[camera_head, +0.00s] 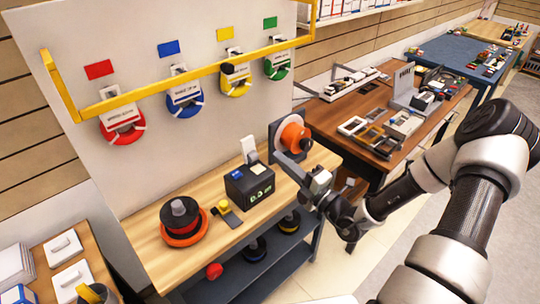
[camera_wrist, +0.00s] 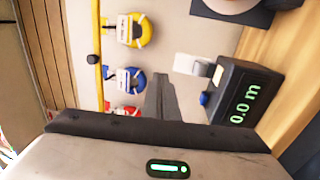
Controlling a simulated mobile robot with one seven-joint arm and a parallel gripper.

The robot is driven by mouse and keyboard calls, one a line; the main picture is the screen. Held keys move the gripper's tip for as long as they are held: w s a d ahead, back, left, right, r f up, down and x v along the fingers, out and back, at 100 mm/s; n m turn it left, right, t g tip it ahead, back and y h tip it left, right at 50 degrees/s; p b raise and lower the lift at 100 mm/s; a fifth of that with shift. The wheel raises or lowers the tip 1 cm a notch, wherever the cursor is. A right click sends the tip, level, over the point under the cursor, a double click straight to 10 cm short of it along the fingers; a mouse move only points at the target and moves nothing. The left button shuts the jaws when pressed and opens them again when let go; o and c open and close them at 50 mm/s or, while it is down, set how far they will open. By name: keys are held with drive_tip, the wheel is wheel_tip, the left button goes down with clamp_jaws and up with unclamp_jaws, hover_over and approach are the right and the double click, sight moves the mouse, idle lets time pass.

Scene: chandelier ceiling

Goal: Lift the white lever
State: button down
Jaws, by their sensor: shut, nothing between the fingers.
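The white lever (camera_head: 248,149) stands up at the back of a black box with a lit display (camera_head: 249,186). My gripper (camera_head: 279,159) is to the right of the lever in the head view. In the wrist view my gripper's fingers (camera_wrist: 160,78) are together and empty, with the lever just to their right. I cannot tell how far apart they are in depth; I see no contact.
An orange spool (camera_head: 294,136) on a grey mount is close behind my gripper. A black and orange reel (camera_head: 182,220) sits left on the wooden bench (camera_head: 150,245). Coloured tapes hang on the wall behind a yellow rail (camera_head: 150,88).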

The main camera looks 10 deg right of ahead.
drive_tip(key=shift+s+d+r, duration=0.2)
drive_tip(key=shift+s+d, duration=0.2)
drive_tip(key=shift+s, duration=0.2)
drive_tip(key=shift+s+d+r, duration=0.15)
drive_tip(key=shift+s+d, duration=0.25)
drive_tip(key=shift+s, duration=0.2)
